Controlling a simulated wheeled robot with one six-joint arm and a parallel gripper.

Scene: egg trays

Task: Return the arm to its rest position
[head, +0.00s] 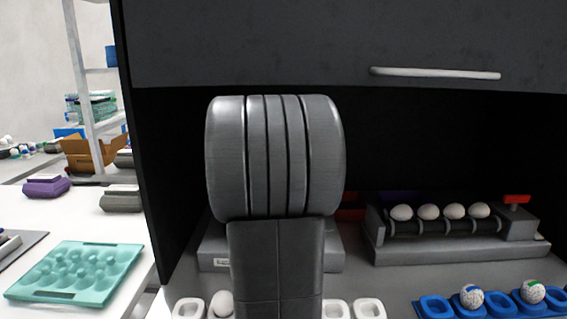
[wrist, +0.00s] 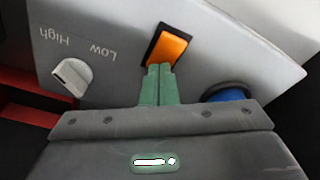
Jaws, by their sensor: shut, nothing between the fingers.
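My gripper (wrist: 159,72) shows in the wrist view with its two green fingers together and nothing between them. Its tips overlap the lower edge of an orange switch (wrist: 171,48) on a grey panel (wrist: 125,22). I cannot tell whether the tips touch the switch. In the head view my arm fills the middle, and the gripper is hidden behind it.
The panel carries a "High/Low" knob (wrist: 72,77) and a blue part (wrist: 227,94). In the head view, a roller device (head: 400,252) holds several eggs inside a dark cabinet. Blue cups (head: 434,306) hold speckled eggs. A teal tray (head: 75,270) lies left.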

